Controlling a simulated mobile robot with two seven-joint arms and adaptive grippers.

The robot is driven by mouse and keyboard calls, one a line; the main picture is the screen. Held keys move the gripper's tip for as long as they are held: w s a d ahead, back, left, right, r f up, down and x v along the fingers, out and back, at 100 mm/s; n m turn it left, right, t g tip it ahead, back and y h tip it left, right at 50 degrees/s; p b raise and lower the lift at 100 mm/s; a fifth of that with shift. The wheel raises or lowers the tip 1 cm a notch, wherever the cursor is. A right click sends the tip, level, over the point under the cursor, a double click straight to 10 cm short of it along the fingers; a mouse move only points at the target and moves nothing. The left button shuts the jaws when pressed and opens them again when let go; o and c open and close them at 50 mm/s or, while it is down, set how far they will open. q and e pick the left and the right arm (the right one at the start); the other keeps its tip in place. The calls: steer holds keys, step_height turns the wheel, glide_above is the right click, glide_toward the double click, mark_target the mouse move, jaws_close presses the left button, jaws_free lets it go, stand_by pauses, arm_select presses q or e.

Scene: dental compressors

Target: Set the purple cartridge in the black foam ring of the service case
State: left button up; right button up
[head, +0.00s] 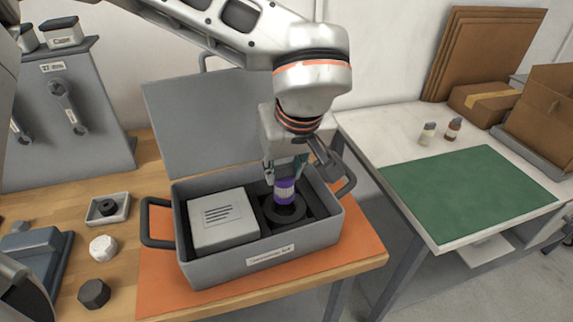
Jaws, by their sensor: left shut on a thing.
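The purple cartridge (285,190), with a pale ribbed band, is upright in the right compartment of the open grey service case (210,271). My left gripper (285,170) comes from above and is shut on its upper part. The cartridge's lower end is at the black foam ring (287,213), over its middle. I cannot tell whether it is fully seated. The ring's far side is partly hidden by the cartridge and gripper. My right gripper is not in view.
The raised lid (200,125) stands behind my left arm. An orange mat (362,240) lies under the case. A small tray (108,208), white knob (103,248) and dark hex piece (94,293) lie left.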

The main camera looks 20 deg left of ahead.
mark_target(285, 194)
arm_select(q)
steer(key=shift+f, duration=0.65)
steer(key=shift+f+b, duration=0.9)
steer(key=shift+f, duration=0.05)
steer(key=shift+w+f+b, duration=0.1)
steer(key=shift+f+b, duration=0.2)
steer(key=shift+f, duration=0.1)
steer(key=shift+f+b, duration=0.5)
steer(key=shift+f, duration=0.15)
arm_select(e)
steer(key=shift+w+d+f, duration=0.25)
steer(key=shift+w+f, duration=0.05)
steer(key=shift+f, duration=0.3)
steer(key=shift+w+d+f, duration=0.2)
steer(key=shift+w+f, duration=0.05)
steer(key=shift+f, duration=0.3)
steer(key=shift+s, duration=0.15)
arm_select(q)
steer(key=shift+p, duration=0.5)
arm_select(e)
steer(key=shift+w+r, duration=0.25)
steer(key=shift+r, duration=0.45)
arm_select(q)
steer(key=shift+f, duration=0.55)
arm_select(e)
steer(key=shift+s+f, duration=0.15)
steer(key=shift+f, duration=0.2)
